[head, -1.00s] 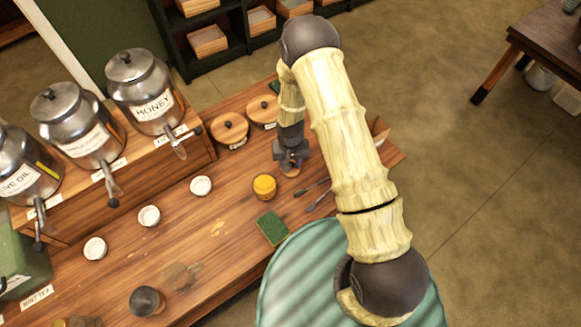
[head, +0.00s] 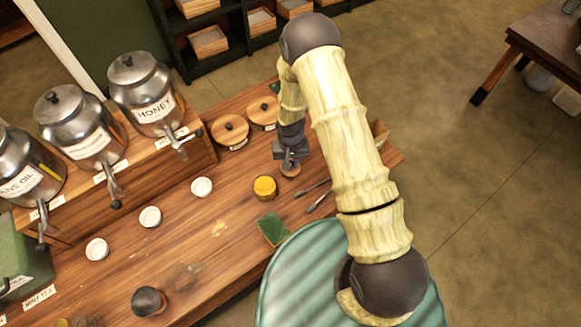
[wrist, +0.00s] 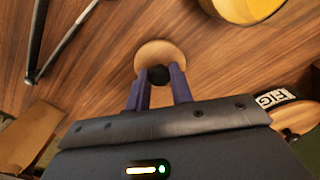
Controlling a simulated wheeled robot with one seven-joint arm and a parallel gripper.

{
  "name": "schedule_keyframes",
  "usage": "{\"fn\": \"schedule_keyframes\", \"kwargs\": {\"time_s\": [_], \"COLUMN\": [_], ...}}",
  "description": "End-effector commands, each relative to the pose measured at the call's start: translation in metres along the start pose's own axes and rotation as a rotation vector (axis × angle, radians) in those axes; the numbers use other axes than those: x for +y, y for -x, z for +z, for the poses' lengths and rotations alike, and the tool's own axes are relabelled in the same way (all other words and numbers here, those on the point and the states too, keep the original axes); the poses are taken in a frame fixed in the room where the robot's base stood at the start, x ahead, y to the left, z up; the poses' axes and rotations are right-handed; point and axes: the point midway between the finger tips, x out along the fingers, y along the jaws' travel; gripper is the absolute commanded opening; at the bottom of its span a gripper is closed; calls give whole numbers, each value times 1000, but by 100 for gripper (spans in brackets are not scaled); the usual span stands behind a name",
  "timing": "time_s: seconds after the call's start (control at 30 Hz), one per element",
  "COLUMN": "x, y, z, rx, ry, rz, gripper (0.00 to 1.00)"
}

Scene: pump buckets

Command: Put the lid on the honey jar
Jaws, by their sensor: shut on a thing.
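The honey jar, a small open jar with yellow content (head: 264,187), stands on the wooden counter. Its edge also shows at the top right of the wrist view (wrist: 245,6). The lid, a small round wooden disc (wrist: 160,50) with a black knob, is at my gripper (wrist: 159,74). The two fingers are shut on the knob from both sides. In the head view the lid (head: 290,170) shows just below my gripper (head: 290,159), to the right of and slightly beyond the jar. I cannot tell whether the lid touches the counter.
Two wooden-lidded jars (head: 230,129) stand behind my gripper. Thin dark utensils (head: 318,196) lie to the right of the honey jar, and a green sponge (head: 272,229) lies in front. White cups (head: 201,187) stand to the left. Metal dispensers, one labelled HONEY (head: 142,92), stand on a raised shelf.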

Motion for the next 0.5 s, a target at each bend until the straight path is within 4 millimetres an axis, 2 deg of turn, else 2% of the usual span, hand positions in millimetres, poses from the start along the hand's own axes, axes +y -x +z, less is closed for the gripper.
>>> {"fn": "schedule_keyframes", "kwargs": {"time_s": [0.5], "x": [0], "y": [18], "z": [0], "rx": [0], "ry": [-1], "rz": [0], "gripper": [13]}}
